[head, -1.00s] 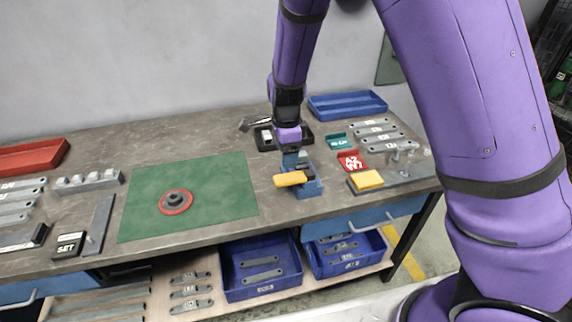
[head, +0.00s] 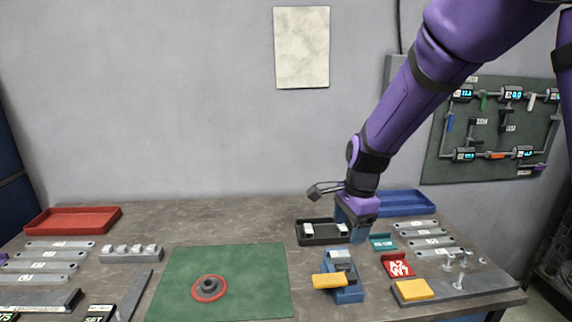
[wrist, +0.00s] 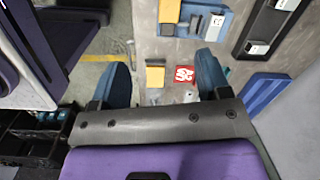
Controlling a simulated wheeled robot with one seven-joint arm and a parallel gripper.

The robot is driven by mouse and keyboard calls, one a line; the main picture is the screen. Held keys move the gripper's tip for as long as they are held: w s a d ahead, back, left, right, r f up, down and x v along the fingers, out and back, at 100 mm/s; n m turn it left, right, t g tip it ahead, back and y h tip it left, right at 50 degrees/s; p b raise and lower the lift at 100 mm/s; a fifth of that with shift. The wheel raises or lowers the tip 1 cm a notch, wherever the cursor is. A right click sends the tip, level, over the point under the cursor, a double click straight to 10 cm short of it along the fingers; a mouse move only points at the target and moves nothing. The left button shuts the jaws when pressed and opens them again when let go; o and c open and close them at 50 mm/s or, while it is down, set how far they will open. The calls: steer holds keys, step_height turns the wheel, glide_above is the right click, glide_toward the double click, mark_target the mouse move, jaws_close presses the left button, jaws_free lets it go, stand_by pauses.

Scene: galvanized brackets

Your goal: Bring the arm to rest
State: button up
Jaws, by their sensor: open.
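My arm reaches in from the upper right in the head view. My gripper (head: 350,226) hangs above the bench beside the black tray, with its fingers apart and nothing between them. In the wrist view my gripper (wrist: 163,75) shows two blue fingers spread wide, with the bench beyond the gap. The blue fixture (head: 345,290) with a yellow handle (head: 330,281) stands on the bench in front of the gripper, apart from it. It also shows in the wrist view (wrist: 215,22).
A black tray (head: 312,240) and blue tray (head: 408,203) lie near the gripper. A red block (head: 398,265), teal block (head: 383,242), yellow block (head: 412,289) and upright pins (head: 461,264) are at right. The green mat (head: 265,265) carries a red-ringed part (head: 209,288). Gauges hang on a wall panel (head: 495,130).

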steer(key=s+d+r+n+t+y, duration=0.1)
steer(key=s+d+r+n, duration=0.35)
steer(key=r, duration=0.45)
steer(key=s+d+r+n+t, duration=0.1)
steer(key=s+d+r+n, duration=0.2)
steer(key=s, duration=0.4)
steer(key=s+d+r+n+t+h, duration=0.1)
steer(key=s+d+r+n, duration=0.2)
steer(key=s, duration=0.3)
steer(key=s+d+r+n+t+h, duration=0.1)
steer(key=s+d+r+n, duration=0.2)
steer(key=s, duration=0.4)
steer(key=shift+s+d+r+n+t, duration=0.3)
steer(key=shift+d+n+t, duration=0.1)
steer(key=shift+n, duration=0.05)
